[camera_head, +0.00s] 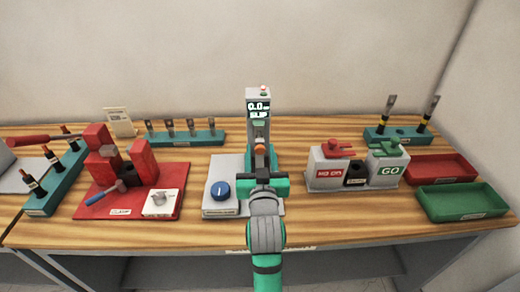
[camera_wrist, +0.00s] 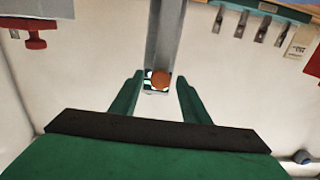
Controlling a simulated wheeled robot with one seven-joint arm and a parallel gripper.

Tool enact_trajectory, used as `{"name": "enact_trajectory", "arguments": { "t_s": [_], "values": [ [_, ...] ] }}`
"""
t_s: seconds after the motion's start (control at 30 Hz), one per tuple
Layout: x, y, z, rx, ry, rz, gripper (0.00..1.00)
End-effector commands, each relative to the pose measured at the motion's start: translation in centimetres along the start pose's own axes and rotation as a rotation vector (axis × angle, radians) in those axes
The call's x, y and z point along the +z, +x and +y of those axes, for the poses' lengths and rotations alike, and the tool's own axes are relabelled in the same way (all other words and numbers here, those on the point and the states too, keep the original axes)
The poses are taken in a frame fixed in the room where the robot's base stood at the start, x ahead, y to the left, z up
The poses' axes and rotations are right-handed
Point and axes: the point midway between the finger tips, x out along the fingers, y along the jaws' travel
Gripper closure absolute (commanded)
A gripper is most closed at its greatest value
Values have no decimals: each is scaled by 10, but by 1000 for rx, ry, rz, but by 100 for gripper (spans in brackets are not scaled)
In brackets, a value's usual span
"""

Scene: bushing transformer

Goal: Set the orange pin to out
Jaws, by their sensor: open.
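The orange pin (camera_head: 260,149) shows as a small orange knob on the front of the grey column of the tester (camera_head: 252,97), below its display. In the wrist view the round orange end of the pin (camera_wrist: 161,79) lies between my two fingertips in the picture. My gripper (camera_head: 261,160) is open, its green fingers on either side of the pin's line. In the wrist view the gripper (camera_wrist: 159,84) shows clear gaps beside the pin, so I see no contact. How deep the fingers reach along the pin cannot be told. My wrist hides the column's lower part.
The red clamp stand (camera_head: 142,160) is further left.

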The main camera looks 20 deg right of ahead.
Motion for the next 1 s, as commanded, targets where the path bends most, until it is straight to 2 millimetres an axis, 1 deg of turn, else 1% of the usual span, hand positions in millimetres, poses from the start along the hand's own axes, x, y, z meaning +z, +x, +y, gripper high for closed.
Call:
{"name": "enact_trajectory", "arguments": {
  "t_s": [0.03,0.1,0.2,0.5,0.67,0.7,0.87,1.0],
  "values": [
    [0,6,0,0,0,-1,58],
    [0,11,0,0,0,0,58],
    [0,16,0,0,1,0,58],
    [0,17,0,-1,1,0,58],
    [0,17,0,-1,1,0,96],
    [0,17,0,-1,1,0,100],
    [0,15,-1,-1,1,0,100],
    [1,5,-4,-3,2,-1,100]
  ]
}}
